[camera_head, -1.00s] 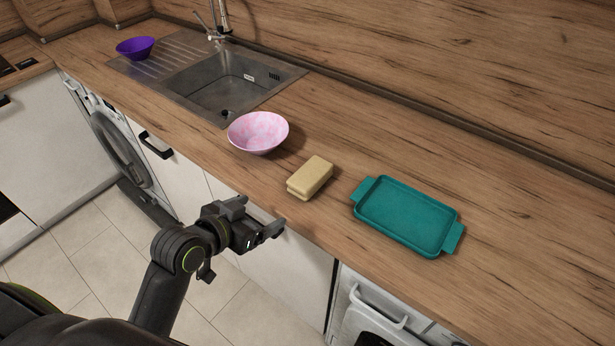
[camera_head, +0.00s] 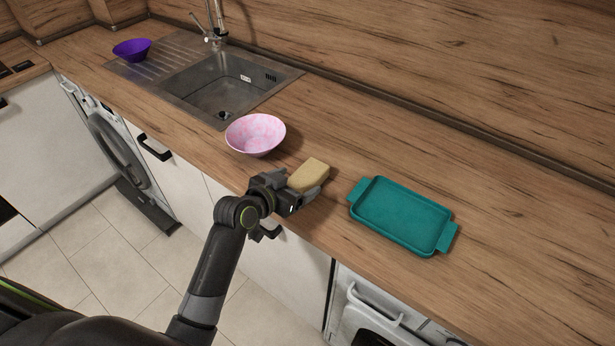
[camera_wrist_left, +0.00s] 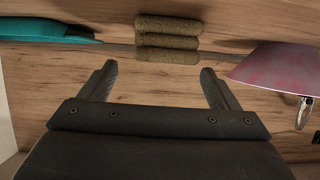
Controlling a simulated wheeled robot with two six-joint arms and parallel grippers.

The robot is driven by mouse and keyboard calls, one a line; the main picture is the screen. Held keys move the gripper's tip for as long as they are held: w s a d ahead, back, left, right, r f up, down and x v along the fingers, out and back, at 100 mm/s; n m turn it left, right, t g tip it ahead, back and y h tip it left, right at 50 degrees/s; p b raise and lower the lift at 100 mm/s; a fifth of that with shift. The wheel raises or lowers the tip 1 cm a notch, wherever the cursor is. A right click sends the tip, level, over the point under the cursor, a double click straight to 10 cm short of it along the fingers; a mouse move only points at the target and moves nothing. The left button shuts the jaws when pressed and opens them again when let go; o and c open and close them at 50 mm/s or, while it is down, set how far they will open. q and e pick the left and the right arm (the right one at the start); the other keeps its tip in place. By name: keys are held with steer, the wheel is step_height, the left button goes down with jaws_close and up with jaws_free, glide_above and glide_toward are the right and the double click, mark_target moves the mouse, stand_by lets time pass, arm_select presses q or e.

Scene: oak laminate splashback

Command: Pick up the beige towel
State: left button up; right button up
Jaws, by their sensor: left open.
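The beige towel (camera_head: 310,174) is a folded block on the wooden counter, between the pink bowl and the teal tray. In the left wrist view the towel (camera_wrist_left: 168,41) shows its stacked folds, just beyond the fingertips. My left gripper (camera_head: 302,187) is at the counter's front edge, right in front of the towel, and partly hides its near side. In the left wrist view my left gripper (camera_wrist_left: 158,75) has its fingers wide apart with nothing between them. The towel lies ahead of the gap. My right gripper is not in view.
A pink bowl (camera_head: 255,134) stands left of the towel and a teal tray (camera_head: 402,215) lies to its right. A sink (camera_head: 222,85) and a purple bowl (camera_head: 132,49) are farther back left. The counter behind the towel is clear.

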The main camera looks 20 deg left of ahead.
mark_target(305, 176)
arm_select(q)
steer(key=shift+a+p+x, duration=0.2)
steer(key=shift+p+x, duration=0.55)
steer(key=shift+x, duration=2)
steer(key=shift+f, duration=0.1)
steer(key=c, duration=1.2)
